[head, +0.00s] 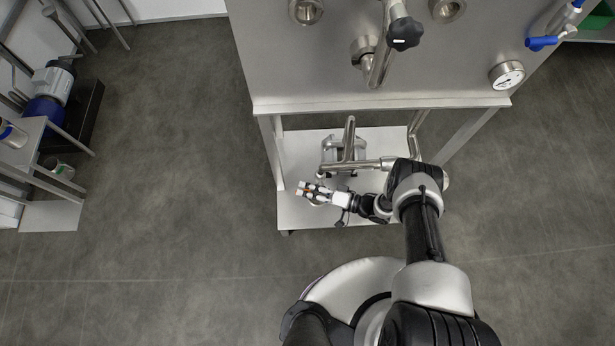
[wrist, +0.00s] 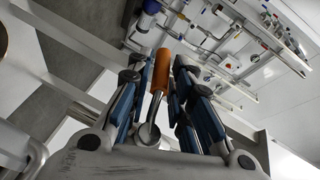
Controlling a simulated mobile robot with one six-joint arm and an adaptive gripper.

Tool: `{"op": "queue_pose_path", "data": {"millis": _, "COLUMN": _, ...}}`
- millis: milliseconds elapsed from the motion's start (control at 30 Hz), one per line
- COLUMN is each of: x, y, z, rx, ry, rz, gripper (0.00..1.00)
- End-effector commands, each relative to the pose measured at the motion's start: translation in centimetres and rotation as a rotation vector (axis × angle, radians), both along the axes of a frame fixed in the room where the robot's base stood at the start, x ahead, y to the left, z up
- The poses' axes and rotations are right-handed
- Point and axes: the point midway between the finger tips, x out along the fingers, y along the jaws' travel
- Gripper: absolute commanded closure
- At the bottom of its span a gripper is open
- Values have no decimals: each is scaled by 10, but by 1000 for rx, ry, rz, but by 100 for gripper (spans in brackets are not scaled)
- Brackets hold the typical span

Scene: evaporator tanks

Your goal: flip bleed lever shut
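A lever with an orange handle (wrist: 162,72) and a metal shank shows in the middle of the wrist view. It points away from the camera, with a round metal end near the gripper's palm. My gripper (wrist: 163,82) has one blue-padded finger on each side of the handle. Whether the pads touch the handle is not clear. In the head view my gripper (head: 307,190) is low, over the front left of the tank's lower shelf, with a small patch of orange between its fingers. The lever's mount is hidden there.
The steel tank panel (head: 300,75) overhangs the lower shelf (head: 296,212). A pipe with a frame (head: 347,145) stands just behind my gripper. A black knob (head: 404,33), a gauge (head: 507,74) and a blue-handled valve (head: 541,43) are on the panel.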

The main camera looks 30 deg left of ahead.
Motion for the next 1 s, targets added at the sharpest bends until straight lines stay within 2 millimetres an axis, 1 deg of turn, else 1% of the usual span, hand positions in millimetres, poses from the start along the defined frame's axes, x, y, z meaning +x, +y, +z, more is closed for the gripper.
{"op": "queue_pose_path", "data": {"millis": 33, "x": -1, "y": 0, "z": 0, "rx": 0, "ry": 1, "rz": 1, "gripper": 74}}
{"op": "queue_pose_path", "data": {"millis": 167, "x": -1, "y": -1, "z": -1, "rx": -2, "ry": 2, "rz": 1, "gripper": 66}}
{"op": "queue_pose_path", "data": {"millis": 433, "x": -2, "y": -1, "z": -1, "rx": -3, "ry": 4, "rz": 1, "gripper": 66}}
{"op": "queue_pose_path", "data": {"millis": 567, "x": 0, "y": -9, "z": 0, "rx": -3, "ry": 4, "rz": -1, "gripper": 66}}
{"op": "queue_pose_path", "data": {"millis": 667, "x": 4, "y": -24, "z": 2, "rx": -3, "ry": 3, "rz": -4, "gripper": 66}}
{"op": "queue_pose_path", "data": {"millis": 900, "x": 12, "y": -75, "z": 11, "rx": -3, "ry": 2, "rz": -5, "gripper": 66}}
{"op": "queue_pose_path", "data": {"millis": 1000, "x": 14, "y": -93, "z": 13, "rx": -3, "ry": 3, "rz": -4, "gripper": 66}}
